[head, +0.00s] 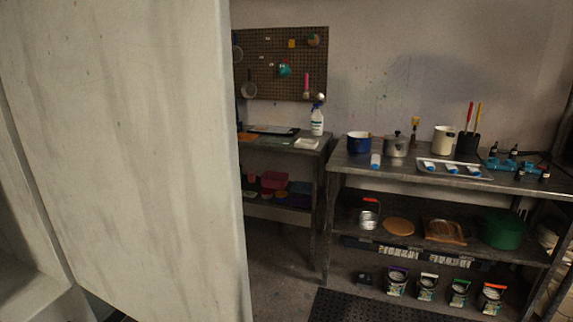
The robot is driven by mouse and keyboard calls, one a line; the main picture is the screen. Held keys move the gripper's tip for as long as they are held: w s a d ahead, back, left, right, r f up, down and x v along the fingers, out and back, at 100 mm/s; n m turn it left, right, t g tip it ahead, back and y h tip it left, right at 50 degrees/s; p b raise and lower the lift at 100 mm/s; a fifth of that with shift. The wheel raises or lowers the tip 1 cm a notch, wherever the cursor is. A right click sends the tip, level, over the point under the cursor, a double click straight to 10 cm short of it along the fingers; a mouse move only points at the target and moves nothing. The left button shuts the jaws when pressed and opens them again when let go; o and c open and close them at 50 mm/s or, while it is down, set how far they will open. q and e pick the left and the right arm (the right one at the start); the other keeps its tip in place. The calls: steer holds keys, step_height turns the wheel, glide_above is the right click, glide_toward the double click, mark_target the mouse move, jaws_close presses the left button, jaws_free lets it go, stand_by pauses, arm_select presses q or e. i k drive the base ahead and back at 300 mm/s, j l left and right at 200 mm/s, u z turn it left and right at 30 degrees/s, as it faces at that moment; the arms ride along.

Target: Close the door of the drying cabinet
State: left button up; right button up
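A large pale, streaked panel (125,150), which looks like the door of the drying cabinet, fills the left of the head view. It stands open, with its free edge running down the picture left of the middle. A pale part of the cabinet body (25,255) shows at the far left behind the door's lower left side. The handle and hinges are not visible. Neither of my grippers shows in the head view.
A dark bench (440,173) on the right holds pots and a tray (455,170), with several small buckets below. A smaller shelf table (300,148) stands behind, under a pegboard (280,62). A black mat (360,308) lies on the floor. Bare floor (275,280) shows right of the door.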

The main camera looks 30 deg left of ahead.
mark_target(123, 112)
steer(key=i+u, duration=0.2)
steer(key=u, duration=0.25)
steer(key=i+l+u, duration=0.15)
steer(key=u, duration=0.25)
steer(key=i+l+u, duration=0.15)
steer(key=u, duration=0.3)
steer(key=i+l+u, duration=0.1)
steer(key=l+u, duration=0.15)
steer(key=u, duration=0.2)
steer(key=i+l+u, duration=0.15)
steer(key=u, duration=0.3)
steer(key=i+l+u, duration=0.15)
steer(key=u, duration=0.25)
steer(key=i+l+u, duration=0.1)
steer(key=l+u, duration=0.35)
steer(key=i+l+u, duration=0.1)
steer(key=u, duration=0.3)
